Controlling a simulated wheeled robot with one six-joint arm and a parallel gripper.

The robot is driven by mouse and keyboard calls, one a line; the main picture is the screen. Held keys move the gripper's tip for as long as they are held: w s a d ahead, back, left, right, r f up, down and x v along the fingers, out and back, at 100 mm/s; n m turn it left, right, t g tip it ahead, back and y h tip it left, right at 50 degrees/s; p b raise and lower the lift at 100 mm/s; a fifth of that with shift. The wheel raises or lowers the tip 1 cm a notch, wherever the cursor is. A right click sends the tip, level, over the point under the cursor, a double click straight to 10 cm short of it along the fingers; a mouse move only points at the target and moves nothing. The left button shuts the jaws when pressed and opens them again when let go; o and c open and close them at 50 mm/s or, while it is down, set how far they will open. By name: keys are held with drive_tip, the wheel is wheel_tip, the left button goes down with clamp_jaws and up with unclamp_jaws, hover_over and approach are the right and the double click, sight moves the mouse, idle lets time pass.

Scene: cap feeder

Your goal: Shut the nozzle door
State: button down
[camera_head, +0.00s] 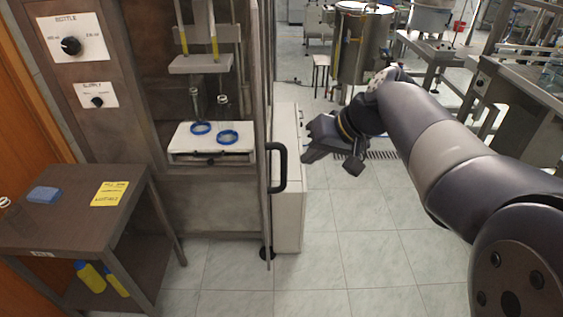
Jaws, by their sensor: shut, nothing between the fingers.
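The nozzle door (266,210) shows nearly edge-on as a narrow upright panel at the right side of the machine's bay. It stands swung out, and the bay front is uncovered. Its black handle (279,168) is on the right face. My gripper (311,147) is shut and empty, to the right of the handle and apart from it in the picture. My arm reaches in from the right.
The machine's panel has a bottle knob (71,46) and a supply knob (97,101). A brown side table (70,222) at left holds a blue sponge (44,194) and a yellow note (109,193). A white cabinet (289,215) stands beside the door. Tiled floor is clear in front.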

sight(282, 168)
drive_tip(key=a+f, duration=0.1)
drive_tip(key=a, duration=0.1)
drive_tip(key=w+a+f+p, duration=0.1)
drive_tip(key=a+f, duration=0.1)
drive_tip(key=w+a+f, duration=0.1)
drive_tip(key=a+f, duration=0.1)
drive_tip(key=shift+a, duration=0.1)
drive_tip(key=shift+a+f, duration=0.15)
drive_tip(key=shift+a, duration=0.4)
drive_tip(key=shift+a, duration=0.1)
